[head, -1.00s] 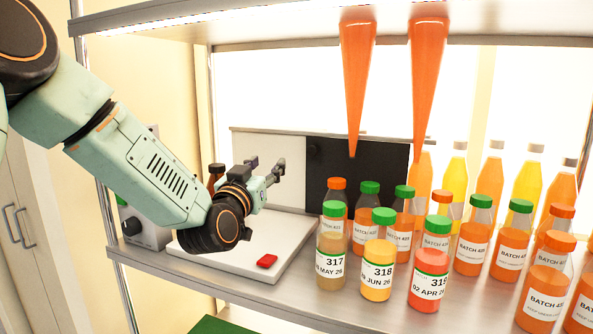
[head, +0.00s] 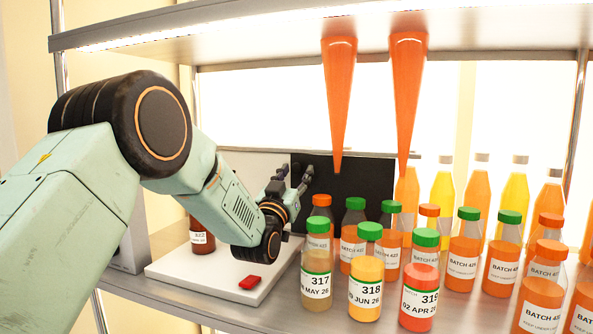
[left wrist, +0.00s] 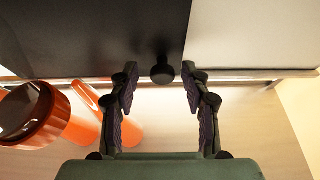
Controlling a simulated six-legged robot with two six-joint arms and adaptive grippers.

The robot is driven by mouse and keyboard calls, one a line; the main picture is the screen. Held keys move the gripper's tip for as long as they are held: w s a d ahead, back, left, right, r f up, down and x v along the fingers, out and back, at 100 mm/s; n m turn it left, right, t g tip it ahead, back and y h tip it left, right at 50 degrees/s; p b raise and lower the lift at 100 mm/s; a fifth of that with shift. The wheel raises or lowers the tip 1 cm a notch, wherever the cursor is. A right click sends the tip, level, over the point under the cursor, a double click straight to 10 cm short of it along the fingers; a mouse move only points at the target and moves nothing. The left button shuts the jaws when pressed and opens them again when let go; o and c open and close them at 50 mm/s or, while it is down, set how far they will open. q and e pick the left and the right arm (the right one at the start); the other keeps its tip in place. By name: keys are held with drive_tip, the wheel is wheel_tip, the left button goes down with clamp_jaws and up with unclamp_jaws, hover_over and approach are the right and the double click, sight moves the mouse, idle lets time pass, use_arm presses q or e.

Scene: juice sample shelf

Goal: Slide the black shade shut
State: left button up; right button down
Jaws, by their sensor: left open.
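The black shade (head: 362,182) is a flat dark panel at the back of the shelf, beside a pale panel (head: 243,168) on its left. In the left wrist view the shade (left wrist: 85,35) fills the upper left, and its round black knob (left wrist: 162,70) stands out near its right and lower edge. My left gripper (head: 295,180) is open at the shade's left end. In the left wrist view the knob lies between the fingertips of the open left gripper (left wrist: 160,80), with gaps on both sides. The knob is hidden in the head view. My right gripper is not in view.
Several juice bottles (head: 365,290) stand right of the arm, in front of the shade. Two orange cones (head: 339,100) hang from the upper shelf (head: 220,25).

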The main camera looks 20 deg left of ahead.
use_arm(q)
drive_tip(key=shift+s+a+r, duration=0.15)
drive_tip(key=shift+a+r, duration=0.05)
drive_tip(key=shift+r, duration=0.3)
drive_tip(key=shift+w+d+f, duration=0.15)
drive_tip(key=shift+w+f, duration=0.15)
drive_tip(key=shift+w, duration=0.25)
drive_tip(key=shift+c, duration=1.2)
drive_tip(key=shift+s+r, duration=0.15)
drive_tip(key=shift+s, duration=0.15)
drive_tip(key=c, duration=0.4)
clamp_jaws()
